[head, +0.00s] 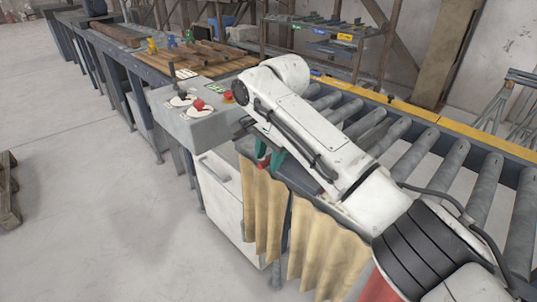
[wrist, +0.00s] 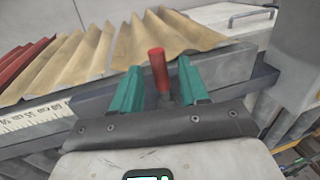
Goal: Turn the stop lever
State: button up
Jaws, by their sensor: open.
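The stop lever, a red cylindrical grip on a grey shaft, stands between my gripper's two teal fingers in the wrist view (wrist: 158,68). My gripper (wrist: 161,78) is open, with one finger on each side of the lever and a visible gap to the left finger. The lever's base is hidden by my gripper.
A grey control box (head: 190,120) with joystick-like levers and a red button (head: 228,96) stands just left of my gripper. Beige pleated covers (head: 262,215) hang below the conveyor rollers (head: 400,152). A ruler strip (wrist: 35,116) runs along the rail.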

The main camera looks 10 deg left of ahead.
jog(key=shift+c, duration=0.2)
grip_shut()
dwell(0.5)
